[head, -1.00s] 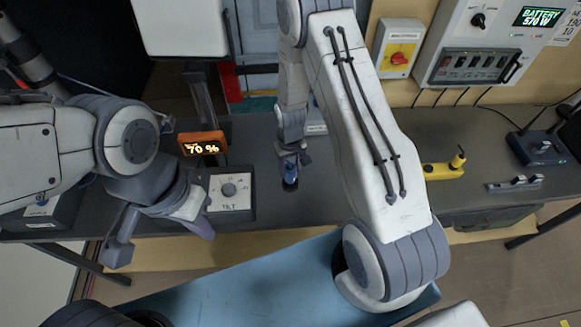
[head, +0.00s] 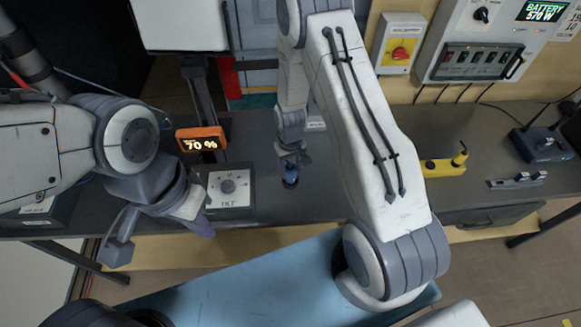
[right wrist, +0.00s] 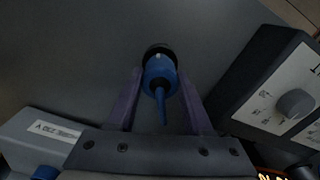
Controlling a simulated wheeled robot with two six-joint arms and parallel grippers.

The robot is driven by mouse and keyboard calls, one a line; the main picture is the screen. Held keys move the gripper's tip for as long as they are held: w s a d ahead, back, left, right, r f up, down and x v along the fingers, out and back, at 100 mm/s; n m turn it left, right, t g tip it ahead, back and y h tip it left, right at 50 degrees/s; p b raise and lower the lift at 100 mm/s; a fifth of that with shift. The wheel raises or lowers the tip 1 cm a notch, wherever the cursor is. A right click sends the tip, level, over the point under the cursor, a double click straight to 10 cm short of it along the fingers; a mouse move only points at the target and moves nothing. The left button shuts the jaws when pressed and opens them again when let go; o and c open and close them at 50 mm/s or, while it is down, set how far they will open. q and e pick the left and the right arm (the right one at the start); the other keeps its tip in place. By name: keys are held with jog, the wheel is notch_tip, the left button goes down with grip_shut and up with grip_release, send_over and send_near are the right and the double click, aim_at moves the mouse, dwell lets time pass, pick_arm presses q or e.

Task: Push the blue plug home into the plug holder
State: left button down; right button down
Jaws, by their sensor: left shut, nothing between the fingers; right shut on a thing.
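The blue plug (head: 290,171) stands upright on the dark bench in the head view, under my right gripper (head: 289,160). My right gripper is shut on it. In the right wrist view the blue plug (right wrist: 160,76) sits between the two purple fingers, its thin cable end toward the camera. A black ring, seemingly the plug holder (right wrist: 158,50), shows at its far end. The plug's end meets it; I cannot tell how deep it sits. My left gripper (head: 203,230) is shut and empty, at the bench's front edge.
A box with a dial marked TILT (head: 230,187) stands just left of the plug. An orange display (head: 201,139) reads 70 %. A yellow device (head: 443,166) lies to the right beyond my right arm.

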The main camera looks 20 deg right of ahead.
jog(key=shift+f+b, duration=0.35)
jog(key=shift+f, duration=0.15)
jog(key=shift+c, duration=1.1)
grip_release()
jog(key=shift+r, duration=0.1)
notch_tip(320, 180, up, 9)
jog(key=shift+w+r+b, duration=0.1)
jog(key=shift+b, duration=0.8)
jog(key=shift+r, duration=0.55)
